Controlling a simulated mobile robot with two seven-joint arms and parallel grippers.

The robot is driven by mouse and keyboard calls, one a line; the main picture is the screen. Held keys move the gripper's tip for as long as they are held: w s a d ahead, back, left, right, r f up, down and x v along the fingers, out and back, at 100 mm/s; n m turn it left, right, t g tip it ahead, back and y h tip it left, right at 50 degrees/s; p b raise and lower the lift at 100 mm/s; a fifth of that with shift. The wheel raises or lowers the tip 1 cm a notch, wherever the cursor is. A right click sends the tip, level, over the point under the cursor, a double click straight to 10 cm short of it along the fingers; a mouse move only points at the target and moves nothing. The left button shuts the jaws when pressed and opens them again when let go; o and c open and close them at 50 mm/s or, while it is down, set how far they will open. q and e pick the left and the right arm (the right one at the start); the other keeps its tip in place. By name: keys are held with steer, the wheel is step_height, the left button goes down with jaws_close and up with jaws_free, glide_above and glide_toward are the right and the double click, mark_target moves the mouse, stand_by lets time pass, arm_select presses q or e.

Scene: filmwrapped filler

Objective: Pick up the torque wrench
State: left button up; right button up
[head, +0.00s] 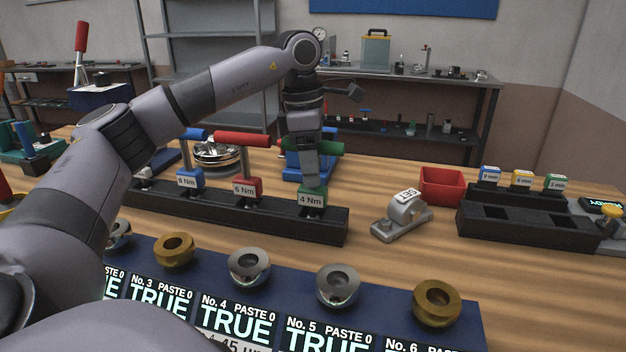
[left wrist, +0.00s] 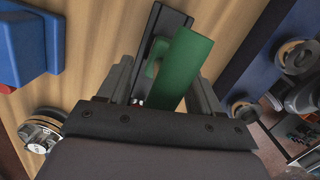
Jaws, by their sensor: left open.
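Several T-handled torque wrenches stand in a black rack (head: 270,222) in the head view. They are a blue one labelled 8 Nm (head: 189,180), a red one labelled 6 Nm (head: 242,139) and a green one labelled 4 Nm (head: 329,148). My left gripper (head: 311,180) points down at the green wrench and hides part of it. In the left wrist view, the green handle (left wrist: 186,65) shows between the open fingers of my left gripper (left wrist: 160,75). I cannot tell whether the fingers touch it. My right gripper is not in view.
A blue fixture (head: 466,325) with several metal rings lies in front of the rack. A grey SET device (head: 401,216), a red bin (head: 442,185) and a black socket holder (head: 520,222) stand to the right. A blue block (head: 303,168) is behind the rack.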

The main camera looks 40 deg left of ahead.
arm_select(q)
steer(key=shift+f, duration=0.2)
steer(key=shift+r, duration=0.1)
jaws_close()
